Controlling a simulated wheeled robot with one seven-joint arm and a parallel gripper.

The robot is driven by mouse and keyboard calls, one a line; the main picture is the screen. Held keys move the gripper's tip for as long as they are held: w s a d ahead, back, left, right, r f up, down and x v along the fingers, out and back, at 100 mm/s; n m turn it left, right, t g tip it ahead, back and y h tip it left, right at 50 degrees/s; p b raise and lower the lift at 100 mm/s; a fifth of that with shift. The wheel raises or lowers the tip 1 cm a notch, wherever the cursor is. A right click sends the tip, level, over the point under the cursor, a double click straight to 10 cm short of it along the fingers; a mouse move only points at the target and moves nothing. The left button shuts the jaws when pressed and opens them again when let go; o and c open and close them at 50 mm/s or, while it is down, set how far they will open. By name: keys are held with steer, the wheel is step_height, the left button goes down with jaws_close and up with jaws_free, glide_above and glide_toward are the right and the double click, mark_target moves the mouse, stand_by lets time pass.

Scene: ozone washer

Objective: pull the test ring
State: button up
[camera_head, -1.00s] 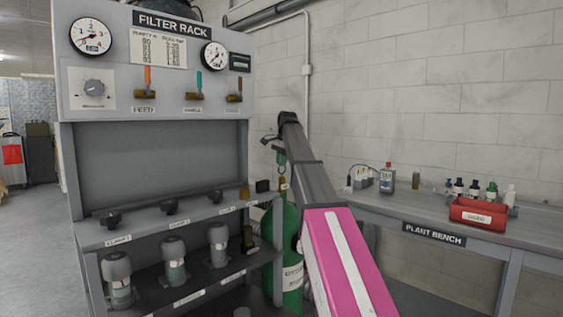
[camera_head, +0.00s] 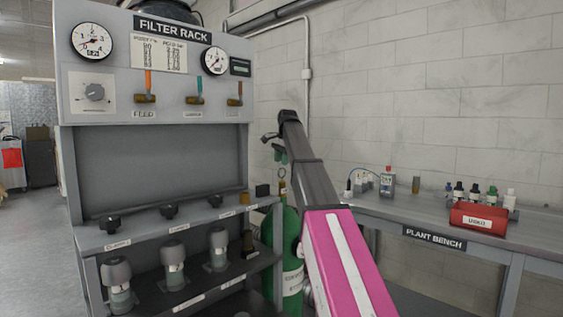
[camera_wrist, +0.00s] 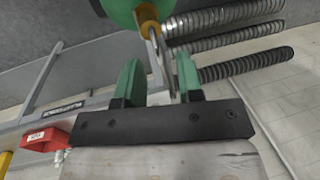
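A green gas cylinder (camera_head: 291,250) stands between the filter rack and the plant bench. A small brass fitting with a thin metal loop (camera_head: 282,187), which looks like the test ring, sits at its top. In the wrist view the green cylinder top, a brass piece (camera_wrist: 147,15) and the metal loop (camera_wrist: 155,42) show at the upper middle. My gripper (camera_wrist: 158,78) has two green fingers, spread apart with a clear gap. The loop lies ahead of the gap, and contact cannot be told. In the head view my gripper (camera_head: 281,154) hangs just above the fitting.
The filter rack (camera_head: 160,90) with gauges, levers and filter housings stands close at left. The plant bench (camera_head: 385,215) at right carries bottles and a red bin (camera_head: 480,217). Ribbed dark hoses (camera_wrist: 245,65) show beyond the cylinder in the wrist view.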

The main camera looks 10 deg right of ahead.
step_height(320, 180, up, 10)
steer(key=s+d, duration=0.1)
steer(key=shift+s, duration=0.3)
steer(key=shift+d, duration=0.1)
